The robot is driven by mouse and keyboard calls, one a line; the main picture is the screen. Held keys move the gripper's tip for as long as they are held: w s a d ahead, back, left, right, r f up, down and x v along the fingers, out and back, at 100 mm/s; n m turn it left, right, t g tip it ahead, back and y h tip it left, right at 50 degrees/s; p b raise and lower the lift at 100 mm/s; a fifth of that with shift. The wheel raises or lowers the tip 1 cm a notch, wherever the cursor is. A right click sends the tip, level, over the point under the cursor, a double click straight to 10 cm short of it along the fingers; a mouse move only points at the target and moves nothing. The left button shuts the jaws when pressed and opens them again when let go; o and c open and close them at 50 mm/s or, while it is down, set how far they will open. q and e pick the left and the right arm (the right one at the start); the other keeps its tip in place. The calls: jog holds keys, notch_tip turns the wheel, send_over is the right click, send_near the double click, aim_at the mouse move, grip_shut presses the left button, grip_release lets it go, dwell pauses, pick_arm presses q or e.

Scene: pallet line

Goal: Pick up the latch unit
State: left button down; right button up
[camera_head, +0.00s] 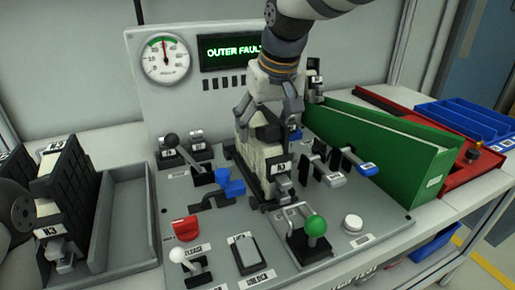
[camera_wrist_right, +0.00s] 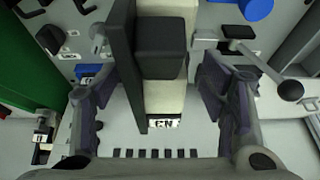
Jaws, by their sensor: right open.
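The latch unit (camera_head: 258,160), a tall cream and black block with a small label on its front, stands upright in a slot in the middle of the grey control panel. My right gripper (camera_head: 268,112) is directly over it, with its fingers reaching down around the unit's top. In the right wrist view the open fingers (camera_wrist_right: 160,95) stand on both sides of the cream and black unit (camera_wrist_right: 165,60), with gaps visible on each side. The unit's upper part is partly hidden by the gripper in the head view.
Levers, including a green-knobbed one (camera_head: 315,226) and a blue-handled one (camera_head: 228,183), surround the unit closely. A green bin (camera_head: 380,145) stands at right, with a red tray (camera_head: 470,180) beyond. At left, a grey tray (camera_head: 130,215) adjoins more black and cream units (camera_head: 68,190).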

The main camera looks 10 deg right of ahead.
jog(key=shift+w+f, duration=0.25)
jog(key=shift+f, duration=0.2)
jog(key=x, duration=0.4)
jog(key=shift+s+f, duration=0.15)
jog(key=shift+w+f, duration=0.2)
jog(key=shift+f, duration=0.05)
jog(key=shift+r, duration=0.15)
jog(key=shift+c, duration=0.8)
jog(key=c, duration=1.4)
jog(key=shift+r, duration=0.1)
